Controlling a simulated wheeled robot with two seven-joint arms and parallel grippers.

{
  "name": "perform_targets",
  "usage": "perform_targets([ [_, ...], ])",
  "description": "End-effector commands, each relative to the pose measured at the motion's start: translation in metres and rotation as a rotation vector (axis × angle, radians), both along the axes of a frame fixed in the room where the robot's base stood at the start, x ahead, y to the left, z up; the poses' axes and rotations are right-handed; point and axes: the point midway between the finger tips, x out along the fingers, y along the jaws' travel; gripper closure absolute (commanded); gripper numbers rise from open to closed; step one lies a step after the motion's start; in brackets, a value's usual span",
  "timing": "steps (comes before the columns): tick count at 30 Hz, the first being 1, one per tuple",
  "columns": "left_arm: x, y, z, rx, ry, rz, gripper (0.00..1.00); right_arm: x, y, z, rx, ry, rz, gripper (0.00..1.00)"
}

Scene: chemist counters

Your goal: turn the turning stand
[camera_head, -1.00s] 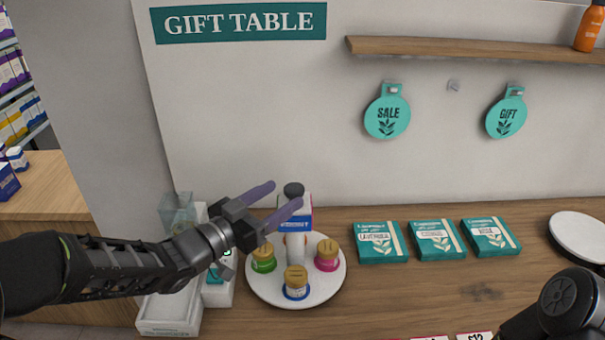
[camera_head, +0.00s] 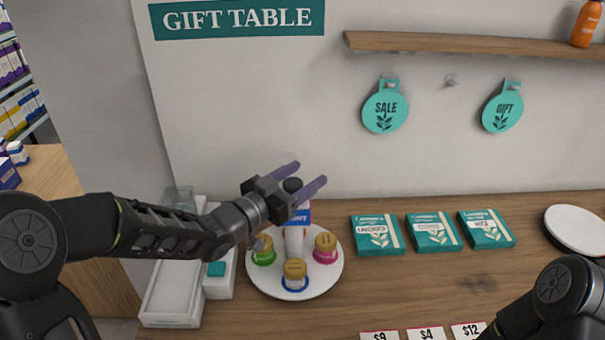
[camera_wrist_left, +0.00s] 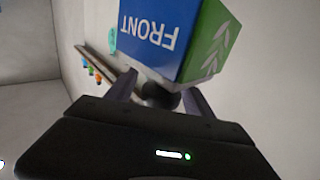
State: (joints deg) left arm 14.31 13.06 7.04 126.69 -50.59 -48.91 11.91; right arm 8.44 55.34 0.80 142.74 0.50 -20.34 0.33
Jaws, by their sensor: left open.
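The turning stand is a round white plate (camera_head: 325,284) on the wooden counter. It bears several gold-lidded jars: one with a green base (camera_head: 263,251), one blue (camera_head: 295,277), one pink (camera_head: 325,249). A white post (camera_head: 294,243) rises at its middle, with a dark knob (camera_head: 292,185) on top and a blue-and-white sign box (camera_head: 303,216). In the left wrist view the box (camera_wrist_left: 165,35) reads FRONT, upside down. My left gripper (camera_head: 309,174) is open, its fingers at knob height; contact cannot be told. My right gripper is out of view.
White trays (camera_head: 172,290) stand left of the plate. Teal boxes (camera_head: 377,235) lie to the right, and a white disc (camera_head: 578,230) at far right. Price cards (camera_head: 426,334) line the front. A wooden shelf (camera_head: 450,43) is above.

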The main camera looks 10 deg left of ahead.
Motion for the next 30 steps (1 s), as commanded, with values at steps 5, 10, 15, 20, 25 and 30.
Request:
perform_targets([
  [5, 0.0007, -0.0003, -0.0001, 0.0, 0.0, 0.0, 0.39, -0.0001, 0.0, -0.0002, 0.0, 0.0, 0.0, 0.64],
  [10, 0.0005, -0.0001, -0.0002, 0.0, 0.0, 0.001, 0.47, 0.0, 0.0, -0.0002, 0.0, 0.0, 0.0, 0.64],
  [15, 0.0005, 0.0001, -0.0002, 0.0, 0.0, 0.001, 0.61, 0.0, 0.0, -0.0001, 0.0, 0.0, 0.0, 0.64],
  [20, 0.0004, 0.0001, -0.0002, 0.0, 0.0, 0.001, 0.74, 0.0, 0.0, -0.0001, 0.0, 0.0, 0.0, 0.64],
  [25, 0.0004, 0.0001, -0.0003, 0.0, 0.0, 0.001, 0.88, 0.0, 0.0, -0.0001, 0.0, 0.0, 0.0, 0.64],
  [30, 0.0004, 0.0001, -0.0003, 0.0, 0.0, 0.001, 1.0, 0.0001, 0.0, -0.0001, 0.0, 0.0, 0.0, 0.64],
])
